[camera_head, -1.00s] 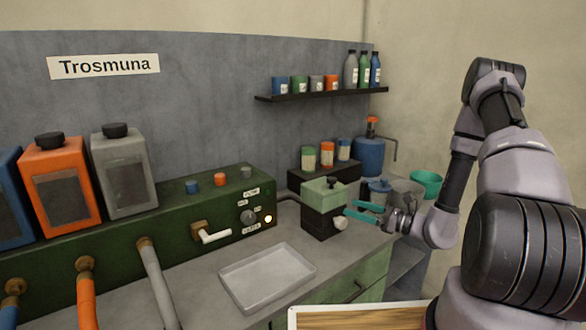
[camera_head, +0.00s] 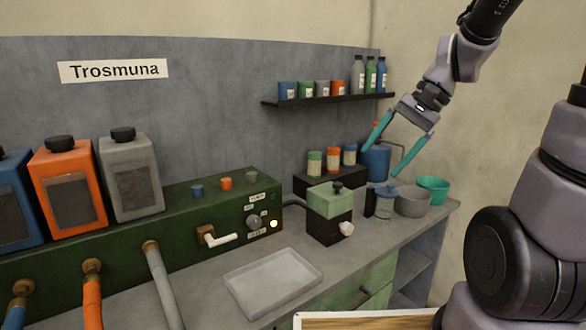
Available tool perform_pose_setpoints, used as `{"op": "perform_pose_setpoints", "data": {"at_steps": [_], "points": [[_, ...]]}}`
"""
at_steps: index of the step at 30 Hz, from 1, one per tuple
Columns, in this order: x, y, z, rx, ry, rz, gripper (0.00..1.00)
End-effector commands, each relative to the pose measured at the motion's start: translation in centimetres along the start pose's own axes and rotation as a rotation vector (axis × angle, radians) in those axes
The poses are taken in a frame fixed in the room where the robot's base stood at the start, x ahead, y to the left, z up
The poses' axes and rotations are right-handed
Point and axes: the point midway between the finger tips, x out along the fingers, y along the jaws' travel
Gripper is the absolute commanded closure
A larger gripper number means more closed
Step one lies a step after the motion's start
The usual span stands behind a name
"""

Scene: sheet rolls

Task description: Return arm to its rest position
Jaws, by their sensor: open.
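My gripper (camera_head: 382,160) is at the upper right, open and empty, with its two teal fingers spread apart and pointing down. It appears in front of the blue canister and above the counter. My arm comes in from the upper right edge, and its lower links stand at the right side of the picture.
The grey counter (camera_head: 210,262) holds a shallow tray (camera_head: 270,283), a small green-and-black machine (camera_head: 331,204), a lidded jar (camera_head: 383,203), a grey bowl (camera_head: 413,202) and a teal bowl (camera_head: 434,187). A black shelf (camera_head: 328,99) with cups and bottles hangs behind. The wall at right is bare.

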Motion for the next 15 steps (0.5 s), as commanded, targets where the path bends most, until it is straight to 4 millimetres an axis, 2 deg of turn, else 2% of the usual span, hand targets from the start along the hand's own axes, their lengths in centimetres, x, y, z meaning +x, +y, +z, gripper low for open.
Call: {"op": "perform_pose_setpoints", "data": {"at_steps": [1, 9, 15], "points": [[-1.3, 0.1, 0.7, -0.056, 0.070, 0.015, 0.16], [-7.9, 1.3, 2.8, -0.295, 0.437, 0.070, 0.16], [-11.1, 1.8, 3.8, -0.387, 0.606, 0.070, 0.16]]}}
